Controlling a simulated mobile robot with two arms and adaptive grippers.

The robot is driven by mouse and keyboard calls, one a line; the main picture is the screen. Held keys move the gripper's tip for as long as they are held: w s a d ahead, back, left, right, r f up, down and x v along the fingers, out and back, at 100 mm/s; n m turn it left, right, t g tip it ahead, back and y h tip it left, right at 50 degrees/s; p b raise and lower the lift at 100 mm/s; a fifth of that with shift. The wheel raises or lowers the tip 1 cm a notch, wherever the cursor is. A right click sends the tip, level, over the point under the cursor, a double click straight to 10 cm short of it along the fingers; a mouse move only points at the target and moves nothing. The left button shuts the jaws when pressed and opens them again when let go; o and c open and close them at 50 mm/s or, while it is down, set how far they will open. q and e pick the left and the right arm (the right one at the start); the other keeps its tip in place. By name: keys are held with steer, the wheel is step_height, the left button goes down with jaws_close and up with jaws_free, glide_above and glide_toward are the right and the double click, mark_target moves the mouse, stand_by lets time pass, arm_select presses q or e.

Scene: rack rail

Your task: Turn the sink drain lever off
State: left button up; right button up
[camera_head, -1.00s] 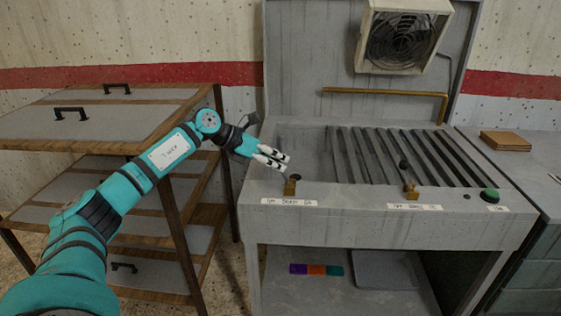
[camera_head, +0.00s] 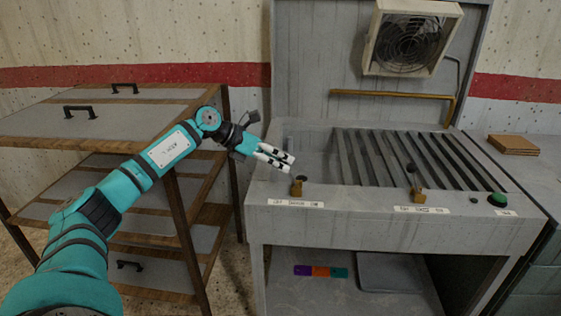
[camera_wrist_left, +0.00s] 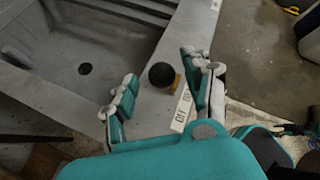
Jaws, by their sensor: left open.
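A small lever (camera_head: 298,186) with a dark knob and brass base stands on the sink's (camera_head: 350,205) front ledge, at the left, behind a white label (camera_head: 296,203) too blurred to read in full. A second similar lever (camera_head: 416,182) stands further right. My left gripper (camera_head: 290,161) is open and empty, just behind and above the left lever in the head view. In the left wrist view the lever's round black knob (camera_wrist_left: 162,75) shows between the spread fingers of the left gripper (camera_wrist_left: 160,66); contact cannot be told.
A slatted grate (camera_head: 415,158) covers the basin's right side. A green button (camera_head: 497,199) sits at the ledge's right end. A wooden shelf unit (camera_head: 180,200) stands left of the sink. A fan box (camera_head: 408,40) and brass pipe (camera_head: 390,93) are behind.

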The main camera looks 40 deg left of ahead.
arm_select(q)
steer(key=v, duration=1.1)
steer(key=shift+a+f, duration=0.1)
